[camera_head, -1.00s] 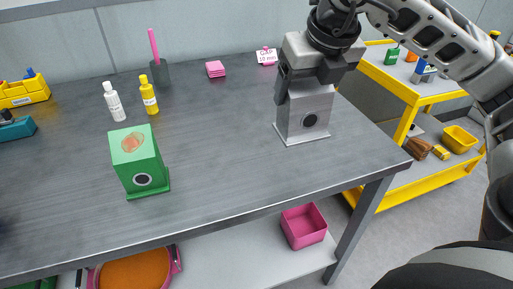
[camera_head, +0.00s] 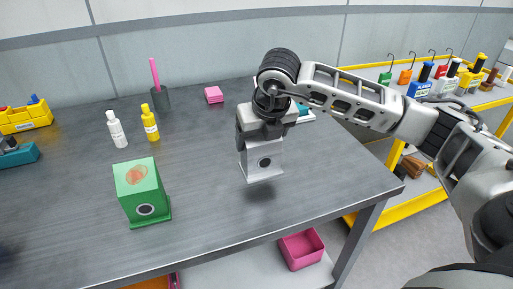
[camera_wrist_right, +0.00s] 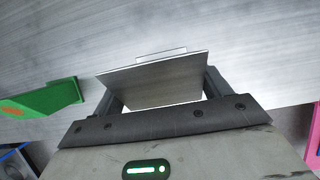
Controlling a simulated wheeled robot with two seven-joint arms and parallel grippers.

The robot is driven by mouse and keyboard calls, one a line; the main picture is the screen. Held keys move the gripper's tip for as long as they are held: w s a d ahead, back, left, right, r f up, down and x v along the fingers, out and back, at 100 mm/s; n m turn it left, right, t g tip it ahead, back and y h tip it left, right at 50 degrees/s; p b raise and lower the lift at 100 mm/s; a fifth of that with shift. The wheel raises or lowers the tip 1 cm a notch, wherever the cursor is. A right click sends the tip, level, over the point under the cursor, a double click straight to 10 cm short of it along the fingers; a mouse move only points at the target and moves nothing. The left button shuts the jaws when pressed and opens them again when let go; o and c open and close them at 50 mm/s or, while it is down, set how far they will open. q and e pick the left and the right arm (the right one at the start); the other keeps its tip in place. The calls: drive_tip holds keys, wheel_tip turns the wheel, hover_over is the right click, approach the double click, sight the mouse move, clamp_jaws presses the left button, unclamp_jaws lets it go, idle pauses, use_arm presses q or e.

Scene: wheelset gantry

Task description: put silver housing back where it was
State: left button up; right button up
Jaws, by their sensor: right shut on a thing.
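The silver housing (camera_head: 263,164) is a grey metal block with a flat base plate and a dark round hole in its front. My right gripper (camera_head: 262,135) is shut on its top and holds it above the table, with a dark shadow below it. In the right wrist view the housing (camera_wrist_right: 155,82) fills the space between the two fingers (camera_wrist_right: 160,95). My left gripper is not in view.
A green housing (camera_head: 143,193) stands on the grey table (camera_head: 210,205), left of the silver one. White (camera_head: 116,129) and yellow (camera_head: 150,123) bottles, a dark cup (camera_head: 160,99) and pink notes (camera_head: 214,95) stand behind. A yellow cart (camera_head: 430,190) is right. The table between the housings is clear.

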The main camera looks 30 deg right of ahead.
sight(256, 152)
drive_tip(key=shift+w+a+f, duration=0.15)
drive_tip(key=shift+w+f, duration=0.05)
drive_tip(key=f, duration=0.2)
drive_tip(key=f+p, duration=0.1)
drive_tip(key=shift+w+a+f, duration=0.1)
drive_tip(key=shift+w+a, duration=0.05)
drive_tip(key=shift+w, duration=0.1)
drive_tip(key=shift+f, duration=0.35)
drive_tip(key=shift+f, duration=0.2)
drive_tip(key=o, duration=1.2)
drive_tip(key=shift+r, duration=0.1)
